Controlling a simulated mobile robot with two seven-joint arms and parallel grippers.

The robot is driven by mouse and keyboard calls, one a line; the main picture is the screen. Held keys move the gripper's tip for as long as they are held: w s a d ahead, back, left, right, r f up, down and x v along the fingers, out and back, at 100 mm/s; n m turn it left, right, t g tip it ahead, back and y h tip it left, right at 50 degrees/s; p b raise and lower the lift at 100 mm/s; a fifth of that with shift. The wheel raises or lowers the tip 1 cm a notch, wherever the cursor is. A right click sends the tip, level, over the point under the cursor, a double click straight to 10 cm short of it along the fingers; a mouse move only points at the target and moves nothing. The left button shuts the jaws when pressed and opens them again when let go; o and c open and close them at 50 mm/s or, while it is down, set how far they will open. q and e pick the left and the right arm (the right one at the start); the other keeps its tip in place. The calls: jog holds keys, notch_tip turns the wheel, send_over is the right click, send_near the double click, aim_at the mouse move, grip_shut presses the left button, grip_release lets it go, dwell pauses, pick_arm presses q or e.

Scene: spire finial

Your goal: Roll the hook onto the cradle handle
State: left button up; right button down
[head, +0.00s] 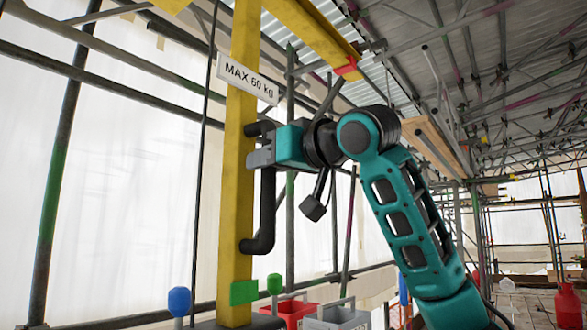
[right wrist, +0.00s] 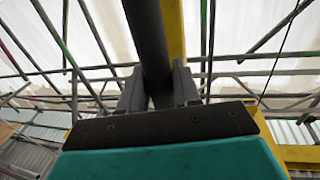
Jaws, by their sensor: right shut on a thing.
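My right gripper (head: 262,152) is shut on a black bar handle (head: 266,205) fixed to the side of a yellow post (head: 238,195). In the right wrist view the black bar (right wrist: 148,35) runs between the two grey fingers of the gripper (right wrist: 158,88). I cannot make out the hook in either view. My left gripper is out of view.
A yellow overhead beam (head: 312,38) runs from the post top, with a red piece (head: 347,66) on it. A sign (head: 250,83) reads MAX 60 kg. A red container (head: 290,309), blue knob (head: 179,301) and green knob (head: 275,284) are low. Scaffold tubes surround.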

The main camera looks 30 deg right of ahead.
jog(key=a, duration=0.1)
jog(key=s+a, duration=0.1)
jog(key=shift+a, duration=0.35)
jog(key=shift+s+a+f, duration=0.1)
jog(key=shift+s+a, duration=0.1)
jog(key=shift+a, duration=0.25)
jog(key=c, duration=0.9)
grip_release()
jog(key=shift+c, duration=0.2)
jog(key=shift+s, duration=0.1)
jog(key=s+d, duration=0.2)
jog(key=s, duration=1)
jog(key=shift+s+d+b, duration=0.25)
jog(key=shift+b, duration=0.15)
